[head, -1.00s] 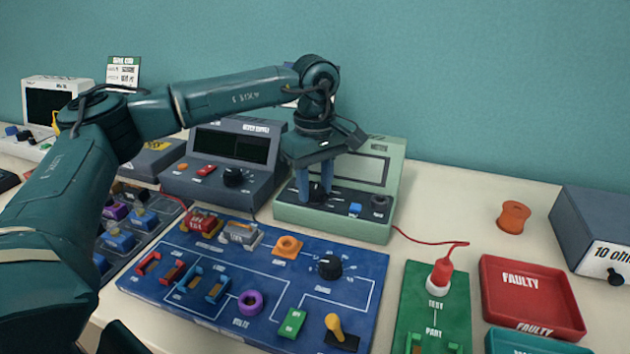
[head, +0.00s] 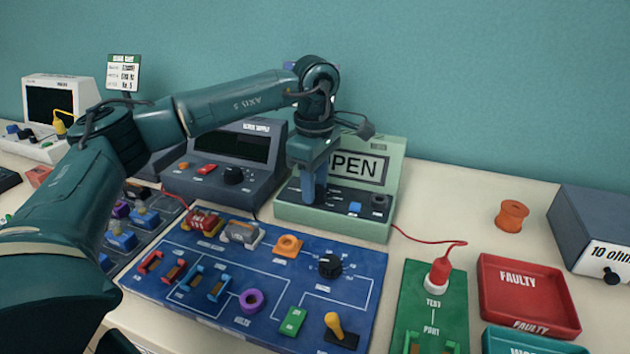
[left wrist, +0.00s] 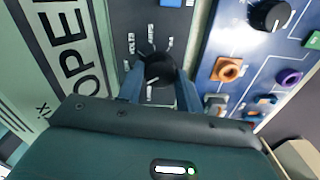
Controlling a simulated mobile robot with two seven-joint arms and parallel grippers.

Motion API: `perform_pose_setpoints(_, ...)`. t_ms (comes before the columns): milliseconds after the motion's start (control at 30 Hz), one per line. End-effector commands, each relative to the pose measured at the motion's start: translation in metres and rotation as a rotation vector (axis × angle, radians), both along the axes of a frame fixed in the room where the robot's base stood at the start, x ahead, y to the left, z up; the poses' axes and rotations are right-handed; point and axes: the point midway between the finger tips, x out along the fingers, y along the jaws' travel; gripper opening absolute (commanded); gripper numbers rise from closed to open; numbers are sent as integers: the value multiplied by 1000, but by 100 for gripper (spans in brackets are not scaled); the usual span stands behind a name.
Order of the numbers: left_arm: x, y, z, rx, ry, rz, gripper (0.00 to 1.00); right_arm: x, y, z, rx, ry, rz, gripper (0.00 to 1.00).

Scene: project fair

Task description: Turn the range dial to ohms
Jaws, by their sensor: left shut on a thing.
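The green meter (head: 335,222) stands at the back middle. My left gripper (head: 314,192) points down at the meter's panel. In the left wrist view its two blue fingers (left wrist: 159,88) are shut on the black range dial (left wrist: 158,70), one on each side. Small white range labels surround the dial; I cannot read which one it points to. In the head view the fingers mostly hide the dial. My right gripper is not in view.
A blue circuit board (head: 255,270) with its own black knob (head: 330,266) lies in front of the meter. A grey power supply (head: 225,170) stands left of it. A red lead runs to the green test board (head: 432,300). A red tray (head: 527,290) lies right.

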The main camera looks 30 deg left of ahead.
Motion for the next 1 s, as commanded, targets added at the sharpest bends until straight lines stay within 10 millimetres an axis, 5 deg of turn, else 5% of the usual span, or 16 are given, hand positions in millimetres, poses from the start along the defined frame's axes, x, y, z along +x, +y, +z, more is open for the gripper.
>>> perform_pose_setpoints(267,0,0,1,0,-2,0,13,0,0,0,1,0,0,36)
perform_pose_setpoints(300,0,0,1,0,-2,0,39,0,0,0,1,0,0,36)
perform_pose_setpoints(533,0,0,0,0,-1,-1,57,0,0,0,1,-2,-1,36)
perform_pose_setpoints(833,0,0,4,0,-1,-1,57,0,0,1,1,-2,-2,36)
perform_pose_setpoints(1000,1,-1,28,-2,-4,-2,57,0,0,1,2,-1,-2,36)
